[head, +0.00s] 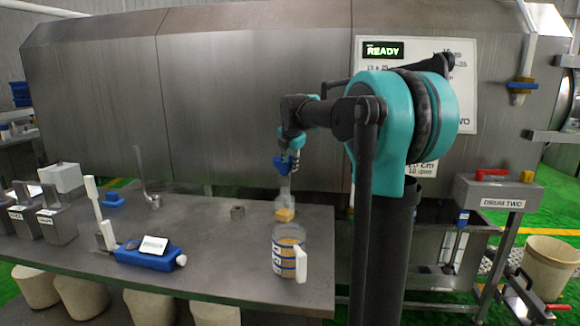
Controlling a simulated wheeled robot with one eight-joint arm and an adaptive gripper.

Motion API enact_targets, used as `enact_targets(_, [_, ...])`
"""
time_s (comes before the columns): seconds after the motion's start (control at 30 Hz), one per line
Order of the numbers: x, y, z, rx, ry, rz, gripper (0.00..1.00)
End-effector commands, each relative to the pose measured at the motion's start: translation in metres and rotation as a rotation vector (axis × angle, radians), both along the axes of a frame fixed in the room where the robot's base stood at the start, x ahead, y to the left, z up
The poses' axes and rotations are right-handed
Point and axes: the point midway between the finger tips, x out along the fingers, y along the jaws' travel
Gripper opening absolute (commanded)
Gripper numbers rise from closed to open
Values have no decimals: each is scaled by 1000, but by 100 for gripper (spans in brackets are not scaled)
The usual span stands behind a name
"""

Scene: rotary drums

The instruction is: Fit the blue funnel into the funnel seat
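My gripper (289,167) hangs above the table, small and partly hidden by its own links. A small blue piece (281,166), possibly the blue funnel, is at its fingers. I cannot tell whether the fingers are shut on it or only beside it. Directly below is a clear vessel (284,197) with orange-yellow material at its bottom. A low blue piece (113,201) lies at the table's back left; its shape is too small to identify. A grey metal nut-like piece (238,212) stands left of the vessel. I cannot tell which thing is the funnel seat.
A clear jug (289,254) with grainy contents stands near the table's front right. A blue labelled device (150,255), a ladle (148,185) and grey boxes (55,222) occupy the left. The steel drum (240,85) rises behind. The table's centre (200,225) is largely clear.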

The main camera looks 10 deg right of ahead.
Motion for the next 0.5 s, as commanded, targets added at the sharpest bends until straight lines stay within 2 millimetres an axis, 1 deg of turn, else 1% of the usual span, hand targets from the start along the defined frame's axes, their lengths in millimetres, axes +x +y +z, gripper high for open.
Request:
enact_targets(0.3, [-33,3,55,-1,0,1,29])
enact_targets(0.5, [-47,5,80,-1,0,1,29])
